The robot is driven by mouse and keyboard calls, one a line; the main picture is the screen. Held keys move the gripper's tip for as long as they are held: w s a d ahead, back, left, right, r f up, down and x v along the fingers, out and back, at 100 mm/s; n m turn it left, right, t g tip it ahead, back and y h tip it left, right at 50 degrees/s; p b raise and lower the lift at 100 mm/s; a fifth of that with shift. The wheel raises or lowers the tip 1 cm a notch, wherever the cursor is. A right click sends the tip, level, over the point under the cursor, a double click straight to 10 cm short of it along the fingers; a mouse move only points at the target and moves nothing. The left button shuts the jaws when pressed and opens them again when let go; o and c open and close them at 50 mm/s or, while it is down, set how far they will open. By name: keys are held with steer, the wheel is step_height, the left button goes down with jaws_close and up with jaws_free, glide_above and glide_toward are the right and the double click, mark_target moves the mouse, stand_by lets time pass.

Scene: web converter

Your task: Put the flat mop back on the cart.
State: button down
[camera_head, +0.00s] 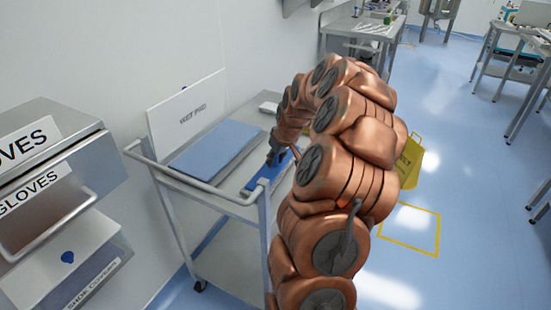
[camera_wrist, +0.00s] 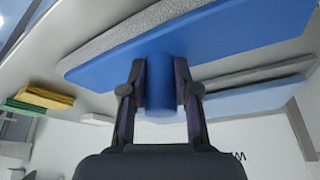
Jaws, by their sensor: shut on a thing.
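The flat mop (camera_head: 262,182) has a blue plate with a grey pad under it. In the wrist view the mop (camera_wrist: 215,35) crosses the upper part, with its blue upright grip (camera_wrist: 160,88) between my fingers. My gripper (camera_wrist: 160,95) is shut on that grip. In the head view my gripper (camera_head: 276,155) is over the right part of the cart (camera_head: 225,198), partly hidden by my arm. The mop is at the cart's top, near its front right edge; I cannot tell whether it touches the surface.
A blue wet pad (camera_head: 215,147) lies on the cart's top, before a "WET PAD" sign (camera_head: 188,112). Yellow cloths (camera_wrist: 48,96) and green cloths (camera_wrist: 22,107) show in the wrist view. A glove dispenser (camera_head: 45,165) stands left. A yellow floor sign (camera_head: 412,163) stands right, near open floor.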

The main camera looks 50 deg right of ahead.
steer(key=shift+f, duration=0.2)
steer(key=c, duration=0.9)
jaws_free()
steer(key=shift+o, duration=0.2)
steer(key=shift+r, duration=0.15)
steer(key=shift+r, duration=0.2)
steer(key=b+v, duration=0.2)
steer(key=v, duration=0.9)
steer(key=shift+s+r, duration=0.15)
steer(key=shift+r, duration=0.2)
